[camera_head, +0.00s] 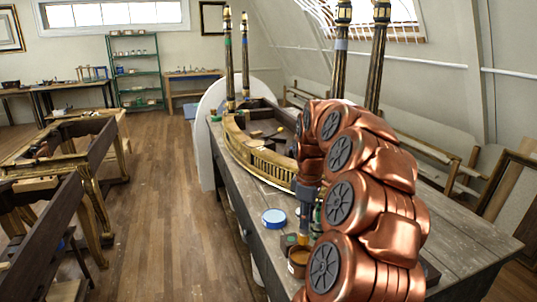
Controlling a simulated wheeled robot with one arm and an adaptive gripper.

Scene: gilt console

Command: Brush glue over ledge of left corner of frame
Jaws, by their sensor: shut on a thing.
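The gilt console frame (262,160) lies on a grey wooden workbench (232,170), with its curved, fluted gold front facing left. Its legs stand upright, two at the far end and two at the near end. My copper arm hides much of its near right part. My gripper (305,212) points down beside the frame's near end, shut on a slim upright thing that looks like a brush. Its lower end (303,240) is just above or at a brown pot (298,258); I cannot tell if it is inside.
A round blue-lidded tin (273,218) and a small green-topped jar (289,240) stand on the bench near the pot. Other gilt furniture frames (75,150) stand on the left. The wooden floor between is clear.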

